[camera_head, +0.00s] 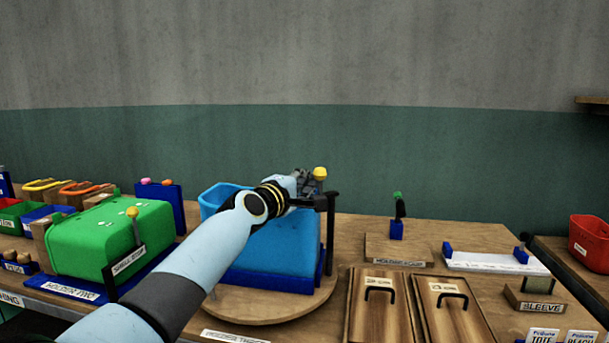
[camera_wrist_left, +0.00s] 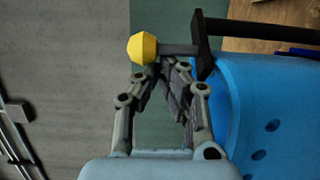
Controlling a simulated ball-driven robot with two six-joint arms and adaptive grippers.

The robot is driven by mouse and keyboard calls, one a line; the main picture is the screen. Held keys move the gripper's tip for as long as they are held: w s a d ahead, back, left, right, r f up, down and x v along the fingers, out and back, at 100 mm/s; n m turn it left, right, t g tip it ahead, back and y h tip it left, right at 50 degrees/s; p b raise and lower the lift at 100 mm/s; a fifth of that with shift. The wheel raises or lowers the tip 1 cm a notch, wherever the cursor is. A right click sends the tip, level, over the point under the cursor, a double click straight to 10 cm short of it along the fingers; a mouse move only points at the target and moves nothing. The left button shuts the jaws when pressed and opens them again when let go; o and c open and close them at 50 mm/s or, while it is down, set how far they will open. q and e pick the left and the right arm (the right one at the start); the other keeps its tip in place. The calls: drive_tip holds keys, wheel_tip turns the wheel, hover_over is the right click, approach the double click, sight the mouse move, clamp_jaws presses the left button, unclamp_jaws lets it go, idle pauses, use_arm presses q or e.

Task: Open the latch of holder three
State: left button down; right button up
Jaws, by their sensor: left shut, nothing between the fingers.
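Holder three is a dark blue base (camera_head: 272,281) on a round wooden turntable, with its label (camera_head: 236,337) partly cut off at the bottom edge. It holds a light blue tote (camera_head: 285,245). The latch is a black bar (camera_head: 331,225) at the tote's right side, with a yellow knob (camera_head: 320,173) at its top. My left gripper (camera_head: 308,182) is shut and empty beside the knob. In the left wrist view the fingertips (camera_wrist_left: 160,66) are just by the yellow knob (camera_wrist_left: 142,48) and its dark arm (camera_wrist_left: 180,49); whether they touch cannot be told. My right gripper is out of view.
A green tote (camera_head: 105,240) sits in holder two at the left, with its own yellow-knobbed latch (camera_head: 133,213). Two wooden lids (camera_head: 380,315) with black handles lie in front. A red bin (camera_head: 590,243) is far right.

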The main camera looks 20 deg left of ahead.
use_arm(q)
drive_tip(key=s+d+p, duration=0.1)
drive_tip(key=d, duration=0.2)
drive_tip(key=s+d+p, duration=0.1)
drive_tip(key=shift+s+d+p, duration=0.3)
drive_tip(key=shift+d+p, duration=0.05)
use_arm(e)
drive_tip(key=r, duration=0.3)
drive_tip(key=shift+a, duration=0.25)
use_arm(q)
drive_tip(key=shift+d, duration=0.1)
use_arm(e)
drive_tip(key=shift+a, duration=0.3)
